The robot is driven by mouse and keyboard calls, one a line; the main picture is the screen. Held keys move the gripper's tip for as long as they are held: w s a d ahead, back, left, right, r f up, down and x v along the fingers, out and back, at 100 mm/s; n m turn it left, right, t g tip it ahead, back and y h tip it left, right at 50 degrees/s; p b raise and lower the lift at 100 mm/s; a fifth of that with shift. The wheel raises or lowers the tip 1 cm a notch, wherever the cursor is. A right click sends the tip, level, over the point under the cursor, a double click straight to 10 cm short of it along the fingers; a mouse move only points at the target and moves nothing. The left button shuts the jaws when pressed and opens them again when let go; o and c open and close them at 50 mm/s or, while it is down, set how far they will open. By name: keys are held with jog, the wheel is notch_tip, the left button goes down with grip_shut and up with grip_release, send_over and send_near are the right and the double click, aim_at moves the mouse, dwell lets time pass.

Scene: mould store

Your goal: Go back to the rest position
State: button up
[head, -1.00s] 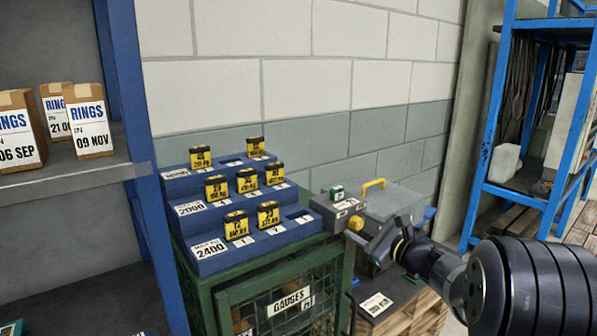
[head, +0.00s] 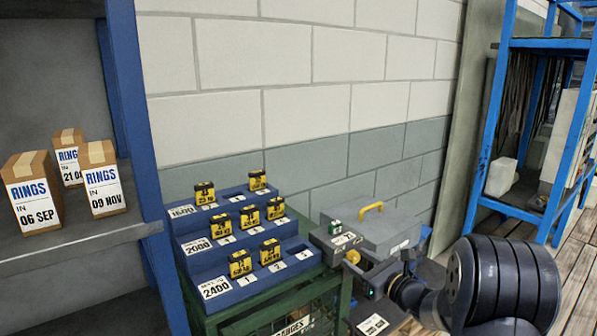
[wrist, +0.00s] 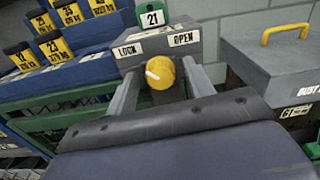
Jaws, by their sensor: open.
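My gripper (wrist: 162,88) is open, with one finger on each side of a yellow knob (wrist: 161,73) in the wrist view. I cannot tell whether the fingers touch the knob. The knob has a white mark and sits on the front of a grey box (wrist: 180,42) below LOCK and OPEN labels. The mark slants toward the LOCK side. A green tag reading 21 (wrist: 152,18) stands on the box. In the head view my gripper (head: 372,276) is beside the knob (head: 352,257), partly hidden by its own body.
A grey case with a yellow handle (head: 371,208) stands right of the box. Blue stepped racks (head: 212,261) with yellow-black gauges are on a green cage (head: 270,318) at left. A shelf with RINGS boxes (head: 103,181) is far left. A blue rack (head: 500,110) stands right.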

jog(key=shift+d+r+m+p, duration=0.1)
jog(key=shift+m+p, duration=0.3)
jog(key=shift+p, duration=0.1)
jog(key=shift+b+v, duration=0.4)
jog(key=shift+v, duration=1.2)
